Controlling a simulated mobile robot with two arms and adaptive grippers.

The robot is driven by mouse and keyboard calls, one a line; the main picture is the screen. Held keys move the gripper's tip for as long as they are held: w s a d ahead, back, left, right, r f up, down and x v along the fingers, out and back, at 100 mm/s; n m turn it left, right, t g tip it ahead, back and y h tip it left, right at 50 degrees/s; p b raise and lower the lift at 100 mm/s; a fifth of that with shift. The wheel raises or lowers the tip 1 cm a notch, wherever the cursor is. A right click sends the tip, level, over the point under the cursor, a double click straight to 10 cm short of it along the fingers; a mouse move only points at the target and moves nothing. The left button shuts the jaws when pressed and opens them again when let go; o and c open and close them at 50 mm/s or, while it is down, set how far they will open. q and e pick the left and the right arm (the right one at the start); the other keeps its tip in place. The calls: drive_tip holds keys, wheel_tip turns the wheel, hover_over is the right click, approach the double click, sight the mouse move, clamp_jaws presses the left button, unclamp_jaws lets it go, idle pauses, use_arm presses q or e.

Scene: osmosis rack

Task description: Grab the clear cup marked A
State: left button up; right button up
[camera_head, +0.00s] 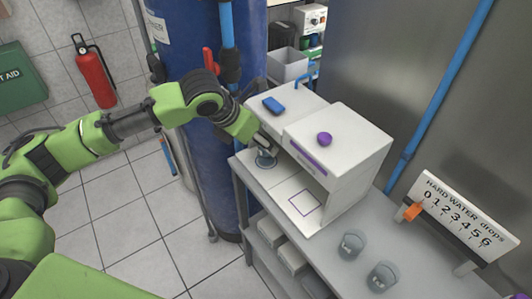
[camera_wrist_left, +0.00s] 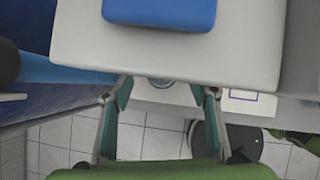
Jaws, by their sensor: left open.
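Two clear cups stand at the front right of the bench in the head view, one nearer the white box (camera_head: 352,243) and one nearer the bottom edge (camera_head: 381,276). Both carry small pale marks, too small to read. A third round, clear, cup-like item (camera_head: 265,160) is at the left end of the bench, just below my left gripper (camera_head: 262,143). In the left wrist view, my left gripper (camera_wrist_left: 163,92) is open, with a small part of a round rim (camera_wrist_left: 162,83) between its fingertips. I cannot tell which cup is marked A. My right gripper is not in view.
A white box unit (camera_head: 350,155) with a purple knob stands beside my left gripper. A white ledge with a blue block (camera_wrist_left: 160,12) overhangs close above the fingers. A blue tank (camera_head: 205,130) is on the left; a "HARD WATER drops" scale (camera_head: 458,215) stands right.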

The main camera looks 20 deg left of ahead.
use_arm(q)
drive_tip(key=x, duration=0.2)
drive_tip(key=shift+w+d+f, duration=0.1)
drive_tip(key=shift+d+f, duration=0.1)
drive_tip(key=shift+f, duration=0.05)
drive_tip(key=shift+w+f, duration=0.15)
drive_tip(key=shift+f, duration=0.05)
drive_tip(key=c, duration=1)
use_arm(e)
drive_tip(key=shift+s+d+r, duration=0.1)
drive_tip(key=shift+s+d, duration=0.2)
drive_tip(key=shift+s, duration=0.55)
use_arm(q)
drive_tip(key=shift+r, duration=0.1)
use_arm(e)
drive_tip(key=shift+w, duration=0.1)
